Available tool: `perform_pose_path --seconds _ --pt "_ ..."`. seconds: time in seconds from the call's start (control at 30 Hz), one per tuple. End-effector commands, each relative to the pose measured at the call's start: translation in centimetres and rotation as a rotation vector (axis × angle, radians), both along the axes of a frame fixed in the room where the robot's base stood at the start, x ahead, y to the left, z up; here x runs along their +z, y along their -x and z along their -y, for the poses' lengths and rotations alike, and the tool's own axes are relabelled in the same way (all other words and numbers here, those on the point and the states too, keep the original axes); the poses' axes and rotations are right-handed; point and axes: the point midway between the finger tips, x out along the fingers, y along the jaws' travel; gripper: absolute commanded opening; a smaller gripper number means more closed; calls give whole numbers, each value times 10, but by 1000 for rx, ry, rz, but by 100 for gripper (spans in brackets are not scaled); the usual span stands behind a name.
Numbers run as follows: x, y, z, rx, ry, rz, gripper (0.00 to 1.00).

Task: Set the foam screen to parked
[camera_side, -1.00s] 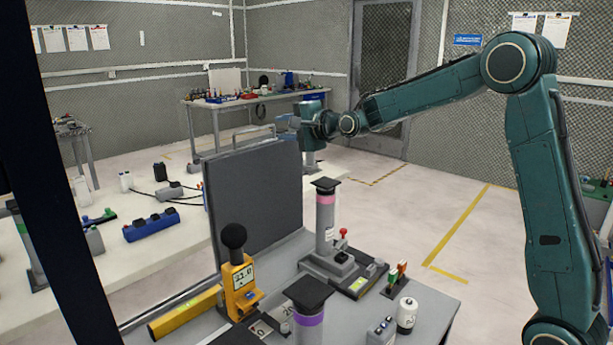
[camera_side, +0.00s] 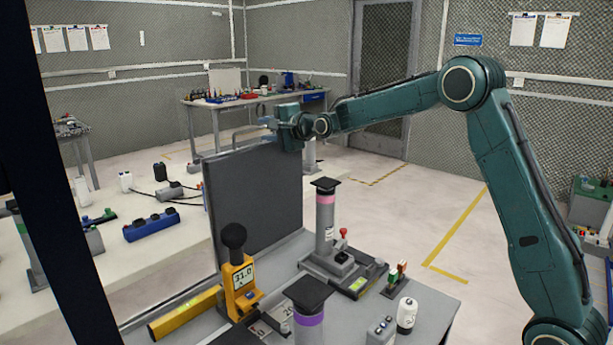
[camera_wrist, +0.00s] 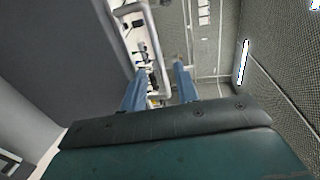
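The foam screen (camera_side: 255,195) is a dark grey upright panel along the table's far left edge. A thin metal handle (camera_side: 242,130) rises from its top edge. My gripper (camera_side: 268,122) is at the right end of this handle, above the screen's top right corner. In the wrist view the two blue fingers (camera_wrist: 160,90) are apart, and a pale tube of the handle (camera_wrist: 161,55) runs between them without visible finger contact on both sides. The screen also shows as a dark surface at the left of the wrist view (camera_wrist: 80,60).
On the grey table (camera_side: 420,305) stand a pink-banded post (camera_side: 325,215), a purple-banded post (camera_side: 309,325), a yellow meter (camera_side: 240,285) and a white bottle (camera_side: 406,313). A white bench (camera_side: 150,255) with tools lies behind the screen. The floor right of the table is clear.

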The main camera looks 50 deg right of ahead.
Motion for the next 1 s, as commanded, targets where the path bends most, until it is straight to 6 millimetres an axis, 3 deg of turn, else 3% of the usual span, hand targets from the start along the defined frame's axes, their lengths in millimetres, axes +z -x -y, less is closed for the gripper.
perform_pose_path --seconds 0.6,1.0 --pt "-12 -58 0 0 0 0 31" --pt "-14 -70 0 -1 -1 0 31"
